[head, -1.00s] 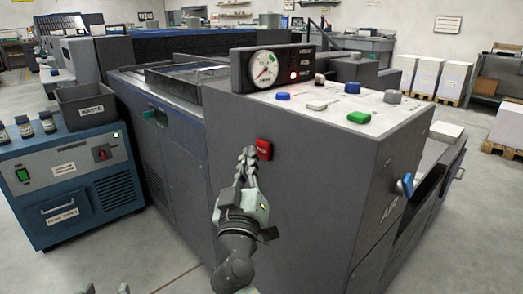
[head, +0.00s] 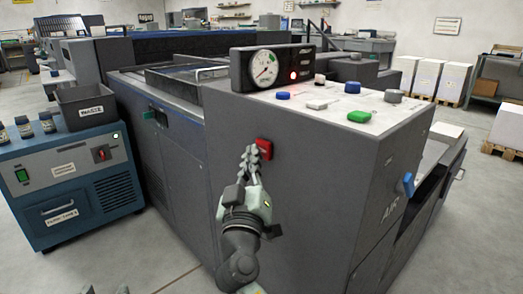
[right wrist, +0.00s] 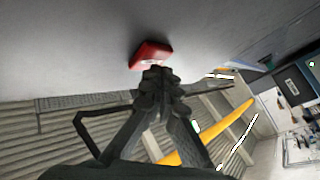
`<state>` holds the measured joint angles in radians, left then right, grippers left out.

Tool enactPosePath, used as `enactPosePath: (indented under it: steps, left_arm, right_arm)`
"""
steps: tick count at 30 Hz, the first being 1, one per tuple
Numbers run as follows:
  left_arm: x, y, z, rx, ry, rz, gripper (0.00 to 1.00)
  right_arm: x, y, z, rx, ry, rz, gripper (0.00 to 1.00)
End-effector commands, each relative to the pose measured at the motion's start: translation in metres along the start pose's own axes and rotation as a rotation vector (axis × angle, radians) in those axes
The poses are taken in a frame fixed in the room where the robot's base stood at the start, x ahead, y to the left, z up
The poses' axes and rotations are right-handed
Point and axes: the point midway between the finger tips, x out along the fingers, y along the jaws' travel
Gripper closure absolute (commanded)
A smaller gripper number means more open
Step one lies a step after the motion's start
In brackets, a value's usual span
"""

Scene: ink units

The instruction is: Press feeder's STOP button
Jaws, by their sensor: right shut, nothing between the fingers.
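The red STOP button (head: 264,149) sits on the dark grey side face of the feeder (head: 300,170), below the gauge. It also shows in the right wrist view (right wrist: 150,52); its lettering is too small to read surely. My right gripper (head: 251,153) is shut and empty, its fingertips at the button's left edge in the head view. In the right wrist view the fingertips (right wrist: 157,80) overlap the button's lower edge; I cannot tell whether they touch it. My left gripper (head: 105,290) shows only as two separated fingertips at the bottom edge.
The feeder's top panel holds a round gauge (head: 264,66), a lit red lamp (head: 293,75), a green button (head: 359,117) and several knobs. A blue unit (head: 75,185) with a waste bin (head: 85,105) stands left. Floor is open between it and my right arm.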

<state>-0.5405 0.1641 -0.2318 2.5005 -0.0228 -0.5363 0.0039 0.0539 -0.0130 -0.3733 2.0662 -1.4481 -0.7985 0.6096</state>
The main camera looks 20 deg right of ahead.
Motion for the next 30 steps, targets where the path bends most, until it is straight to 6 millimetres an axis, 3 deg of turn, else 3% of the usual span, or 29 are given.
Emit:
enactPosePath:
  steps: [30]
  left_arm:
    - [0.0004, 0.0001, 0.0029, 0.0, 0.0, 0.0, 0.6]
  right_arm:
    - [0.0064, 0.0049, 0.0048, -0.001, 0.0, 0.001, 1.0]
